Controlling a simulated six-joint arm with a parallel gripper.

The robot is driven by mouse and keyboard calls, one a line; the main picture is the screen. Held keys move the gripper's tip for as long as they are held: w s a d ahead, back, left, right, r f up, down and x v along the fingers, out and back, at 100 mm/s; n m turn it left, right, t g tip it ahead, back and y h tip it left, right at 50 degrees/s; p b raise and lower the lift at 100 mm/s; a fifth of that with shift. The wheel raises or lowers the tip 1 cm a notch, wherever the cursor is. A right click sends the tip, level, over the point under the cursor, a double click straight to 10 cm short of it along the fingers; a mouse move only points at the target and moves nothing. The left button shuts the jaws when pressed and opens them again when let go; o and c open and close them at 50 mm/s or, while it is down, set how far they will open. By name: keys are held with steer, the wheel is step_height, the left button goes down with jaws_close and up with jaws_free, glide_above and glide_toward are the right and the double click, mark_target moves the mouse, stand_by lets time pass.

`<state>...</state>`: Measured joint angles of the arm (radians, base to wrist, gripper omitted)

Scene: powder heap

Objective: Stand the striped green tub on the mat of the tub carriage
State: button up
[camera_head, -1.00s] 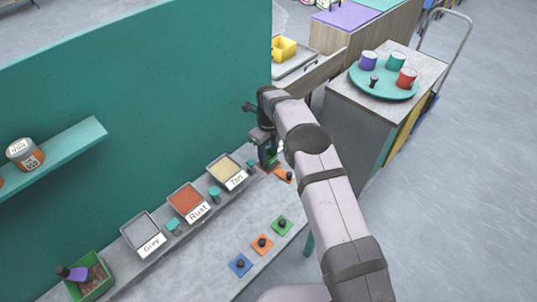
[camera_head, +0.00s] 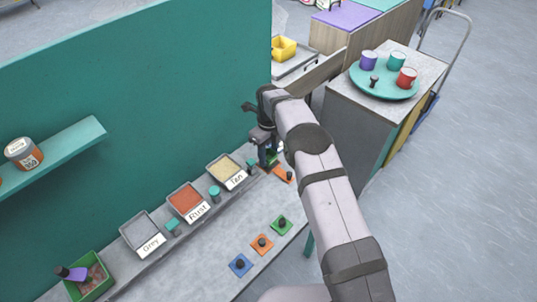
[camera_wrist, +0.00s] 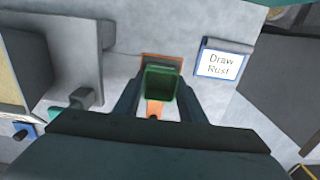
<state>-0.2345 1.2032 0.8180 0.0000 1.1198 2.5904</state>
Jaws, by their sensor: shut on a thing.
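My gripper (camera_wrist: 157,105) is shut on a small square green tub (camera_wrist: 162,83), with one dark finger on each side of it. I look into the tub's open top in the wrist view, and no stripes can be made out. An orange-brown patch (camera_wrist: 163,57), which looks like the carriage mat, shows just beyond the tub. An orange strip (camera_wrist: 154,108) shows on the near side. I cannot tell whether the tub touches the mat. In the head view my gripper (camera_head: 268,160) is at the bench's far end, beside the orange carriage piece (camera_head: 279,172) with its black knob, and the arm hides most of the tub.
Trays of grey (camera_head: 145,231), rust (camera_head: 186,201) and tan (camera_head: 224,170) powder line the wall side. Blue (camera_head: 240,265), orange (camera_head: 262,245) and green (camera_head: 283,225) knobbed plates lie on the bench. A "Draw Rust" sign (camera_wrist: 223,64) stands right of the tub.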

steer(key=shift+f+b, duration=0.4)
steer(key=shift+f, duration=0.1)
steer(key=o, duration=1.5)
steer(key=shift+r, duration=0.2)
steer(key=shift+r+p, duration=2.1)
steer(key=shift+r, duration=1.25)
